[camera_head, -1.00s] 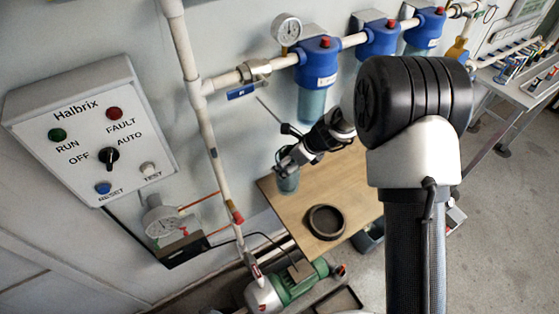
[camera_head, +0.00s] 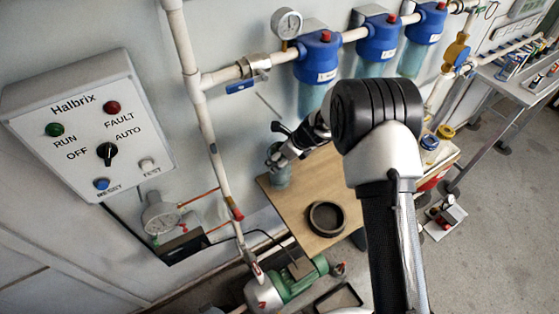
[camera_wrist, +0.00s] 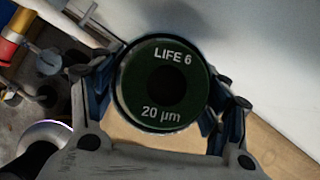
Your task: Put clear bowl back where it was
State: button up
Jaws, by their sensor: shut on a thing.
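My gripper (camera_head: 277,160) is shut on a translucent bluish clear bowl (camera_head: 281,177), near the far left corner of the wooden table (camera_head: 295,208). I cannot tell whether the bowl touches the table. In the wrist view, a dark green round cap (camera_wrist: 162,86) marked "LIFE 6" and "20 µm" sits between my fingers; the bowl's wall is hard to make out there. On the wall, three blue filter heads (camera_head: 318,60) have bluish bowls (camera_head: 311,97) below them.
A black ring-shaped holder (camera_head: 326,219) stands on the table. Jars with yellow and blue (camera_head: 429,147) stand at its right. A white pipe (camera_head: 205,130) runs down left of my gripper. A green pump (camera_head: 290,284) is below the table's front.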

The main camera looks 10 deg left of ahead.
jog(key=shift+w+f, duration=0.1)
jog(key=shift+f, duration=0.75)
jog(key=shift+w+a, duration=0.15)
jog(key=shift+f+b, duration=0.25)
jog(key=shift+b, duration=0.05)
jog(key=o, duration=1.7)
